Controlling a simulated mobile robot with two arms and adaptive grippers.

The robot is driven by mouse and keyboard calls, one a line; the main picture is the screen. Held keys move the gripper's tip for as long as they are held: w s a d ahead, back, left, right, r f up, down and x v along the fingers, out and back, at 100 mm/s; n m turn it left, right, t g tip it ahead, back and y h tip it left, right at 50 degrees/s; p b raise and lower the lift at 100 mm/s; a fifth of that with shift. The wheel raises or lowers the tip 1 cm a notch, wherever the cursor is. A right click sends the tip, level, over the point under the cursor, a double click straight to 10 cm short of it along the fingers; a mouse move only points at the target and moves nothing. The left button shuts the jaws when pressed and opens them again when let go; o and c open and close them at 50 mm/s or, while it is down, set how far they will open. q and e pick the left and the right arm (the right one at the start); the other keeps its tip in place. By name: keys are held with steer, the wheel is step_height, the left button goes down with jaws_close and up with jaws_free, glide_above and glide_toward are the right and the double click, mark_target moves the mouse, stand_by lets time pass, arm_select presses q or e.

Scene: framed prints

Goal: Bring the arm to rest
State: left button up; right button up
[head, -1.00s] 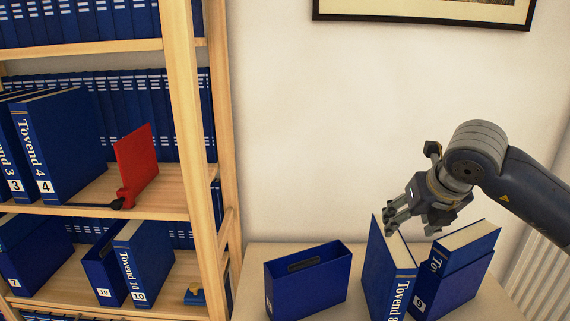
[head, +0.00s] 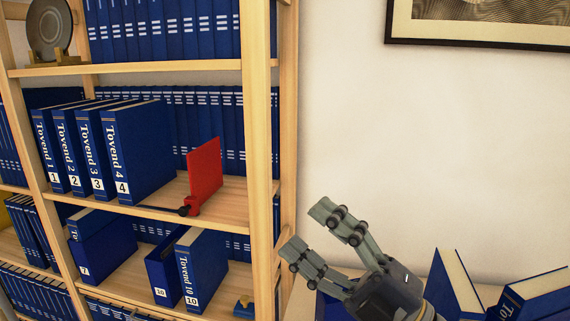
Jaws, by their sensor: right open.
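My right gripper (head: 322,240) is in the lower middle of the head view, in front of the wall and the shelf's right post. Its fingers are spread open and point up and left, with nothing between them. It is apart from the blue books on the table. The rest of the right arm is cut off by the bottom edge. My left gripper is not in view.
A wooden bookshelf (head: 262,110) fills the left side, holding blue Tovend volumes (head: 140,150) and a red bookend (head: 204,172). At lower right, a blue volume (head: 455,285) and another blue book (head: 535,295) stand on the table. A framed print (head: 480,42) hangs above.

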steer(key=w+d+f+m+t+h, duration=0.3)
steer(key=d+f+m+h, duration=0.55)
steer(key=m+h, duration=0.2)
steer(key=w+d+f+m+t+h, duration=0.3)
steer(key=d+f+m+h, duration=0.5)
steer(key=m, duration=0.4)
steer(key=s+d+f+m+g+h, duration=0.1)
steer(key=s+f+g+h, duration=0.15)
steer(key=f, duration=0.35)
steer(key=s+d+f+m+g+h, duration=0.1)
steer(key=s+f+m+g, duration=0.15)
steer(key=f, duration=0.45)
steer(key=s+a+f+g+y, duration=0.2)
steer(key=s+f+g, duration=0.8)
steer(key=s+f, duration=0.9)
steer(key=s+f+g, duration=0.1)
steer(key=s+f, duration=0.2)
steer(key=f, duration=2)
steer(key=s+d+f+g, duration=0.1)
steer(key=s+d+f, duration=0.1)
steer(key=s+f, duration=1.4)
steer(key=shift+s+d, duration=0.4)
steer(key=shift+s, duration=0.2)
